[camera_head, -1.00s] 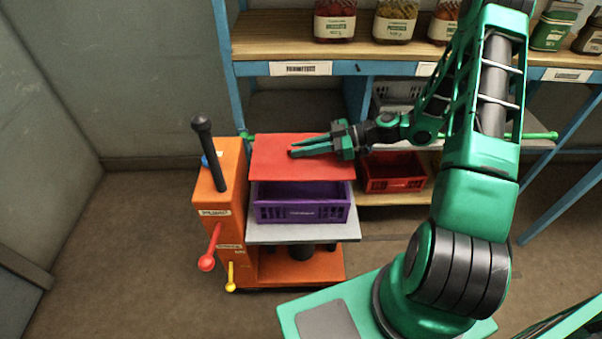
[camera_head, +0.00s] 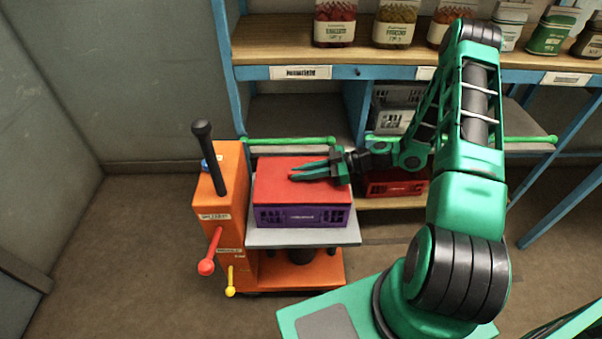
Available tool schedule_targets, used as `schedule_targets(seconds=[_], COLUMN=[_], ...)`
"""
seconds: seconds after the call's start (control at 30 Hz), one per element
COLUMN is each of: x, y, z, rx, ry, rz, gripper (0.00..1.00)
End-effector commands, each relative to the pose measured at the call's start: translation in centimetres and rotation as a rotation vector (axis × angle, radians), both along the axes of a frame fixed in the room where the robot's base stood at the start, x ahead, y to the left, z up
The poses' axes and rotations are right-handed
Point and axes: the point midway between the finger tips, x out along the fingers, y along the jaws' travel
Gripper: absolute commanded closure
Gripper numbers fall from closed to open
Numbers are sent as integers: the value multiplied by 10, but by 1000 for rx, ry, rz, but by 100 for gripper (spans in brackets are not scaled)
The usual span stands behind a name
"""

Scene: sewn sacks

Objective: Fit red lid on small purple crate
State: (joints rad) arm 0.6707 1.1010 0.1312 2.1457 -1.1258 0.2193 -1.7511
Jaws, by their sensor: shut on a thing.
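The red lid (camera_head: 280,193) lies over the top of the small purple crate (camera_head: 300,217) and hides its inside. The lid looks level with the crate's rim; I cannot tell if it is fully seated. The crate stands on the grey platform (camera_head: 258,238) of the orange cart. My gripper (camera_head: 297,175) reaches in from the right, its green fingers low over the lid. It is shut on the lid's small handle, mostly hidden between the fingertips.
The orange cart (camera_head: 222,180) has a black upright handle and red and yellow levers on its left. A blue-framed shelf (camera_head: 260,40) with jars stands behind. A red crate (camera_head: 395,187) sits on a low shelf at right. Floor at left is clear.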

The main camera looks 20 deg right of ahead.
Motion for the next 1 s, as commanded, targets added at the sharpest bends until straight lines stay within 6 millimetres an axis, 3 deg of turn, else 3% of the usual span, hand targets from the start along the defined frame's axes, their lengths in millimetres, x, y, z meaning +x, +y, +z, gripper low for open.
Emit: schedule_targets(seconds=[0.43,0.47,0.5,0.53,0.83,1.0], x=[0,0,0,0,0,0], y=[0,0,0,0,0,-2], z=[-10,-10,-10,-10,-9,2], rx=[1,0,0,0,0,0], ry=[0,0,0,0,0,-1], rz=[0,0,0,0,0,-1], gripper=[100,79,70,68,68,68])
